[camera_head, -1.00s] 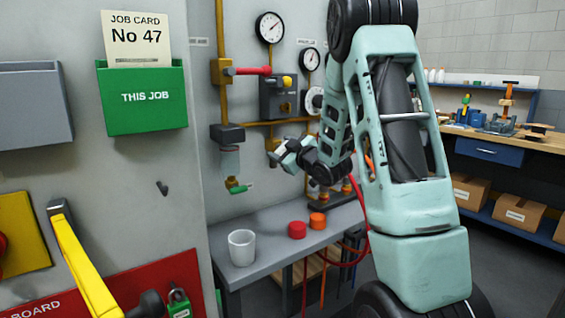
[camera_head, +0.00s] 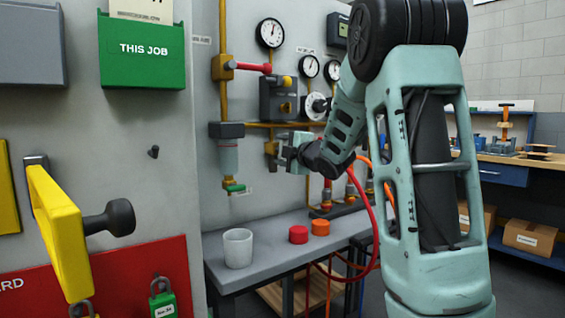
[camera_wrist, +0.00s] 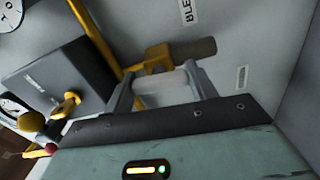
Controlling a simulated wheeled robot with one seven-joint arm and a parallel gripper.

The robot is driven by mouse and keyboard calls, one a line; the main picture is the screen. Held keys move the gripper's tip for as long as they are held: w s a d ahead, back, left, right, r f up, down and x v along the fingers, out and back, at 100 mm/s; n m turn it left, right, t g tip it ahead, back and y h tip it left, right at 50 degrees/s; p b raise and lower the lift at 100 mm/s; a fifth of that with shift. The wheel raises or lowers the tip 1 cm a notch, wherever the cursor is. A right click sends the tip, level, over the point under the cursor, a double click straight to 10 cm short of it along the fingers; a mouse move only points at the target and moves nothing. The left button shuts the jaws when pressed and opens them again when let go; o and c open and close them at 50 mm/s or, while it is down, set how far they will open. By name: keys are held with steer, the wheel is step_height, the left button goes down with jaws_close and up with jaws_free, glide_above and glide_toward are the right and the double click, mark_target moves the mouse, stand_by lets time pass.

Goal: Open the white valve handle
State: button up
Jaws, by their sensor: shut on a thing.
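The white valve handle (camera_wrist: 162,91) is a pale bar lying across between my two fingers in the wrist view. My gripper (camera_wrist: 160,82) is shut on it, one finger at each end. A brass valve body (camera_wrist: 150,61) with a grey-brown stub sits just beyond the handle, against the wall. In the head view my gripper (camera_head: 284,152) is at the wall pipes, beside the brass valve (camera_head: 271,148). There my gripper hides the handle.
A grey box with a yellow knob (camera_wrist: 61,78) is left of my gripper in the wrist view. Below the pipes, a grey bench (camera_head: 270,247) carries a white cup (camera_head: 238,248), a red cap (camera_head: 298,234) and an orange cap (camera_head: 320,228). A yellow lever (camera_head: 62,235) juts out at the near left.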

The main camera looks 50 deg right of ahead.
steer(key=shift+f+n+b, duration=0.15)
steer(key=shift+n+b, duration=0.4)
steer(key=shift+n, duration=0.05)
steer(key=o, duration=1)
steer(key=p+v, duration=0.1)
steer(key=v, duration=1.6)
steer(key=shift+s, duration=0.25)
